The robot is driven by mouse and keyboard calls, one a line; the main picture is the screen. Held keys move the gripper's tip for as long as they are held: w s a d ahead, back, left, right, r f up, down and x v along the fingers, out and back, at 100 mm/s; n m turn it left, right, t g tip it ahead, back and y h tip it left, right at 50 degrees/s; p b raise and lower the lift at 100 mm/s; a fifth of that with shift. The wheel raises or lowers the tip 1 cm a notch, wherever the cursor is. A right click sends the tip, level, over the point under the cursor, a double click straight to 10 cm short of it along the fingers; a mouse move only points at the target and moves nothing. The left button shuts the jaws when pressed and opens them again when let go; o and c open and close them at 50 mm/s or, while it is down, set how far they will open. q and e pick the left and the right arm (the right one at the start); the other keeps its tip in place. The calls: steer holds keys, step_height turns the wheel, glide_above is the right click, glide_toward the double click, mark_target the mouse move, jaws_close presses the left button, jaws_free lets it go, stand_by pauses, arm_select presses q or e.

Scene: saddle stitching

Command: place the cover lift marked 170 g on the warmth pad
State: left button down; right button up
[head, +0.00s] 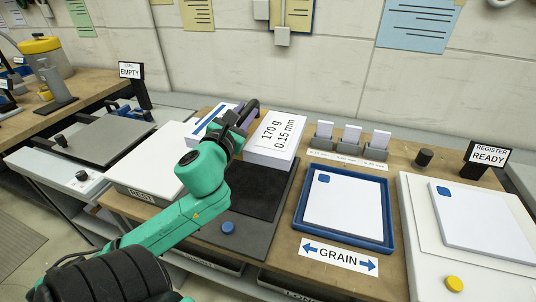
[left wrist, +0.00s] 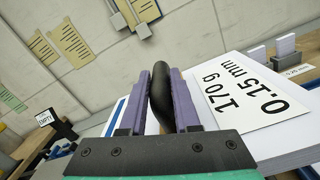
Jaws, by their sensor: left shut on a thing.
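The white lift marked 170 g, 0.15 mm (head: 275,136) lies beyond the black pad, behind the work table's middle; its label also shows in the left wrist view (left wrist: 240,92). The black pad (head: 262,190), on a dark grey base with a blue knob, looks like the warmth pad, and its visible top is bare. My left gripper (head: 245,115) is at the lift's left edge. Its purple fingers are shut on a dark rounded grip (left wrist: 160,90); I cannot tell whether it joins the lift. My right gripper is not in view.
Right of the pad is a blue tray (head: 298,222) with a white sheet, behind a GRAIN card (head: 338,257). Card holders (head: 348,146) stand behind it. A white board (head: 422,232) with a READY sign (head: 490,154) is farther right.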

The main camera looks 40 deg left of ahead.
arm_select(q)
steer(key=f, duration=0.2)
steer(key=f+b, duration=0.1)
steer(key=f, duration=0.2)
steer(key=a+f+b, duration=0.1)
steer(key=f, duration=0.1)
steer(key=shift+f, duration=0.35)
steer(key=f+b, duration=0.1)
steer(key=f, duration=0.2)
steer(key=f+b, duration=0.1)
steer(key=f, duration=0.3)
steer(key=f+b, duration=0.1)
steer(key=f, duration=0.2)
steer(key=shift+d+f+b, duration=0.3)
steer(key=shift+f, duration=0.1)
steer(key=c, duration=0.8)
jaws_free()
steer(key=shift+s+f, duration=0.1)
steer(key=shift+f, duration=0.1)
steer(key=shift+o, duration=0.8)
steer(key=shift+d+r, duration=0.1)
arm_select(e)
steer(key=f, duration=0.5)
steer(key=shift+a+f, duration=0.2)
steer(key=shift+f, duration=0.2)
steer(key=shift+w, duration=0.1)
